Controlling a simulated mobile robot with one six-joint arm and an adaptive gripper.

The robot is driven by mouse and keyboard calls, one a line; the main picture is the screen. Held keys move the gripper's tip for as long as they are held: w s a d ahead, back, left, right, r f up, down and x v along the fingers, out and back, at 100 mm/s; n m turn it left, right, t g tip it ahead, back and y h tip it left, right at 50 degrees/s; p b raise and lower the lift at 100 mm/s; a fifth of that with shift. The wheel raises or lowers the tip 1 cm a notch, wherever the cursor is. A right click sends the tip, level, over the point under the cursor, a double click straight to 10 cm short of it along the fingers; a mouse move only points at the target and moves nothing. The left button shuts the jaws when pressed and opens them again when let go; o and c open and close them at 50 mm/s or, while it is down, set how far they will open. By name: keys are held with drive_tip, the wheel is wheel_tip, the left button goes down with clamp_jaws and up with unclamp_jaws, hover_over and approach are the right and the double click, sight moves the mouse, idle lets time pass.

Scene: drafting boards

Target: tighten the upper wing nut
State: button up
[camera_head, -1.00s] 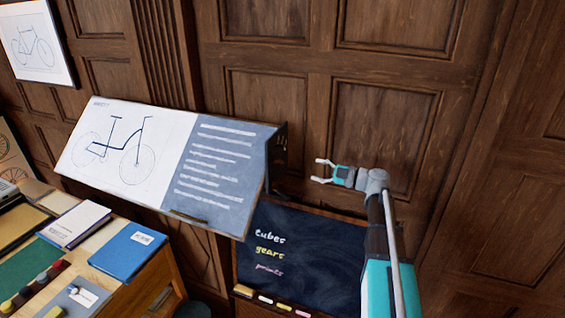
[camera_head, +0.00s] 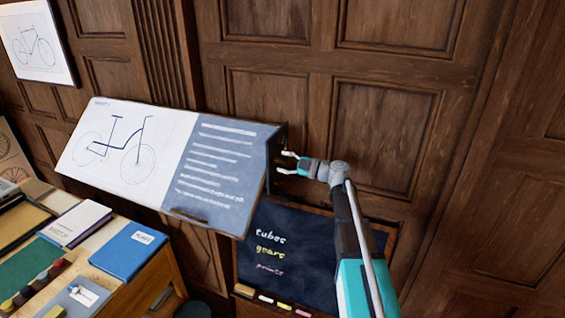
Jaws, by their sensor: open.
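The tilted drafting board (camera_head: 222,176) carries a bicycle drawing and white text lines. A dark bracket (camera_head: 273,168) shows at its right edge. I cannot make out the upper wing nut there; it is too small or hidden by the board's edge and my gripper. My gripper (camera_head: 284,163) is open, its two fingers pointing left at the bracket beside the board's right edge. I cannot tell whether the fingers touch anything.
A chalkboard (camera_head: 310,256) with coloured writing stands below my arm, with chalk on its ledge. A desk with a blue book (camera_head: 128,252) and a white-covered book (camera_head: 74,224) is at lower left. Wood panelling is behind; the right side is clear.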

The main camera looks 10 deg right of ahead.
drive_tip(key=shift+w+a, duration=0.3)
drive_tip(key=shift+a, duration=0.2)
clamp_jaws()
